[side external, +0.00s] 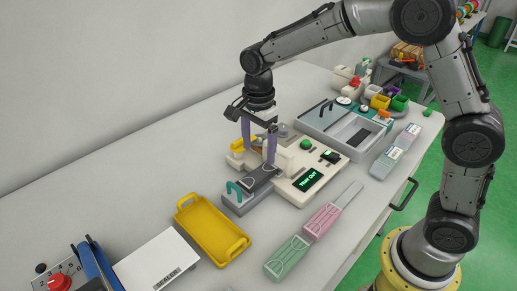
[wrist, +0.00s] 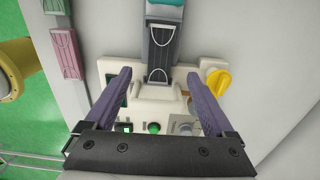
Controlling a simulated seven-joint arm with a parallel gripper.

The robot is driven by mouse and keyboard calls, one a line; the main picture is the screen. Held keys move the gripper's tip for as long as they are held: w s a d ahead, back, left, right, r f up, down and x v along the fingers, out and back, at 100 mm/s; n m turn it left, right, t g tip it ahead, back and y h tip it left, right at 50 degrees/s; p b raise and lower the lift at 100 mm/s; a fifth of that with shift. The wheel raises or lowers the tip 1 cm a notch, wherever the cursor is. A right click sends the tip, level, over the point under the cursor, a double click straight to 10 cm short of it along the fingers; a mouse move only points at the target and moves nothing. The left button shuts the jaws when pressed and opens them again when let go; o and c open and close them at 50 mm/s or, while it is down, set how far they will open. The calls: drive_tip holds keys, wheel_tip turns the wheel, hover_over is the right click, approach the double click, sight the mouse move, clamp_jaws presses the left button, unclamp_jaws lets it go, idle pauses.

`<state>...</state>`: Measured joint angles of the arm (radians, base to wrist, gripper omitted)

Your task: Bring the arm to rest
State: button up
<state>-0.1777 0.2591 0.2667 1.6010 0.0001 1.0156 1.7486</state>
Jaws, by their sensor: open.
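My gripper (side external: 259,155) is open, its two purple fingers pointing down over the cream machine (side external: 293,190) in the side external view. In the wrist view my gripper (wrist: 158,76) has its fingers spread wide, with nothing held between them. A dark ribbed piece with pale loops (wrist: 163,50) lies in a grey holder running into the machine, beyond the fingertips. It also shows as a dark piece (side external: 262,176) beside the fingers in the side view.
A yellow tray (side external: 212,232) lies to the left, near a white sealer box (side external: 158,262). Pink (side external: 322,220) and green (side external: 287,257) lidded cases lie in front. A grey tray station (side external: 345,125) stands behind right. The table's left back area is clear.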

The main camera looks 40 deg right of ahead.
idle(0.4)
drive_tip(key=s+d+r+n+t, duration=0.2)
drive_tip(key=s+d+r+t, duration=0.25)
drive_tip(key=s+r, duration=0.75)
drive_tip(key=s+d+f+n+t, duration=0.1)
drive_tip(key=s+d+f+n, duration=0.1)
drive_tip(key=s+n, duration=1.1)
drive_tip(key=d+n, duration=0.1)
drive_tip(key=n, duration=0.2)
drive_tip(key=shift+s+f, duration=0.15)
drive_tip(key=shift+s, duration=0.15)
